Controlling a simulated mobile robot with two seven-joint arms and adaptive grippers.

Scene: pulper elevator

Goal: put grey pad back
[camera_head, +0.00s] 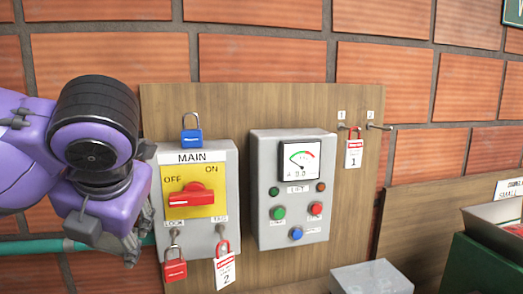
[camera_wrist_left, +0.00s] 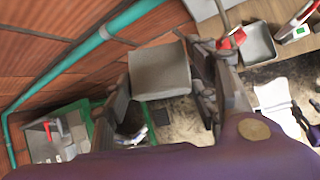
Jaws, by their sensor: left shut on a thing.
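My left gripper (camera_head: 133,245) is at the left of the head view, beside the lower left edge of the MAIN box (camera_head: 228,180). Its fingers are partly hidden by my wrist. In the left wrist view, the gripper (camera_wrist_left: 165,85) is shut on a plain grey block, the grey pad (camera_wrist_left: 160,72), which sits between the fingers. The pad is hidden in the head view. A red padlock (camera_head: 175,270) hangs at the LOCK point, and a blue padlock (camera_head: 191,136) hangs above the box. My right gripper cannot be made out.
Tag 1 (camera_head: 353,154) hangs by a peg. A grey bin (camera_head: 370,278) stands below. A teal pipe (camera_wrist_left: 120,22) runs along the brick wall.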

